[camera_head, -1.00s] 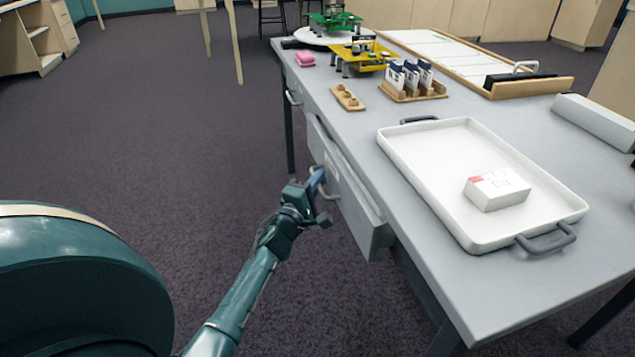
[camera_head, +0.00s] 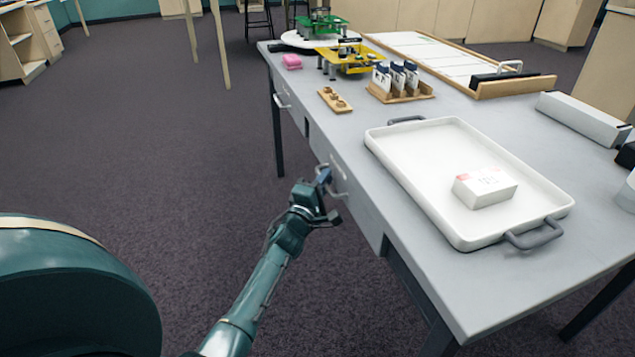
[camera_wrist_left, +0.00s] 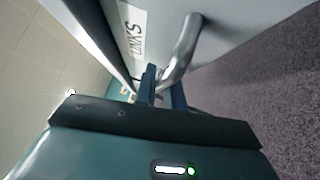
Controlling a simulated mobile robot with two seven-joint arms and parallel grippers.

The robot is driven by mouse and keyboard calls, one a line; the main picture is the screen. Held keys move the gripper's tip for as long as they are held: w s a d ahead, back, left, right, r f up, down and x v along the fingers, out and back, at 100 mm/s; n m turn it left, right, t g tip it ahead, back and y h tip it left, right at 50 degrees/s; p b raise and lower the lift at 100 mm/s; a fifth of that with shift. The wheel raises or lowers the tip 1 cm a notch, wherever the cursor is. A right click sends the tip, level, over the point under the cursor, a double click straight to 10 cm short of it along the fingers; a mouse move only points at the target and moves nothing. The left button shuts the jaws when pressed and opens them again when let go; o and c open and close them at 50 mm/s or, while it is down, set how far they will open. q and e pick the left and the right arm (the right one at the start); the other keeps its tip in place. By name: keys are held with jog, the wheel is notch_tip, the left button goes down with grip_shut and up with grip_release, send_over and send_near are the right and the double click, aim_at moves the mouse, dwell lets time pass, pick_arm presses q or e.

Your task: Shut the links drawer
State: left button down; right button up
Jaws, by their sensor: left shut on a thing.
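The links drawer (camera_head: 357,205) is in the near side of the grey table (camera_head: 425,262), and its front looks about level with the table's side. Its label reads LINKS in the left wrist view (camera_wrist_left: 132,30). Its curved grey handle (camera_wrist_left: 185,48) stands out from the front. My left gripper (camera_head: 325,180) is at this handle, its blue fingers (camera_wrist_left: 162,92) shut on it. Part of the handle is hidden by the fingers. My right gripper is not in view.
On the table are a white tray (camera_head: 398,150) holding a white box (camera_head: 485,188), a wooden card holder (camera_head: 400,97), a small wooden block (camera_head: 334,100), a pink item (camera_head: 292,62) and a yellow stand (camera_head: 350,57). Another drawer handle (camera_head: 281,101) is farther along. The floor at left is clear.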

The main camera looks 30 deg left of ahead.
pick_arm(q)
jog(key=shift+d+r, duration=0.1)
jog(key=c, duration=1.8)
grip_release()
jog(key=shift+w, duration=0.1)
jog(key=shift+o, duration=0.2)
jog(key=s+a, duration=0.2)
jog(key=s, duration=0.1)
jog(key=shift+a, duration=0.3)
jog(key=s+f+p, duration=0.2)
jog(key=s+p, duration=0.2)
jog(key=s, duration=0.9)
jog(key=s+d+r+m+g+h+p, duration=0.2)
jog(key=s+d+r+m, duration=0.2)
jog(key=d+m, duration=0.4)
jog(key=s+d+r+m+g+h+p, duration=0.2)
jog(key=s+d+r+m+p, duration=0.1)
jog(key=s+d+m, duration=0.4)
jog(key=shift+d+r+m, duration=0.45)
jog(key=shift+r+m, duration=0.35)
jog(key=shift+m, duration=0.8)
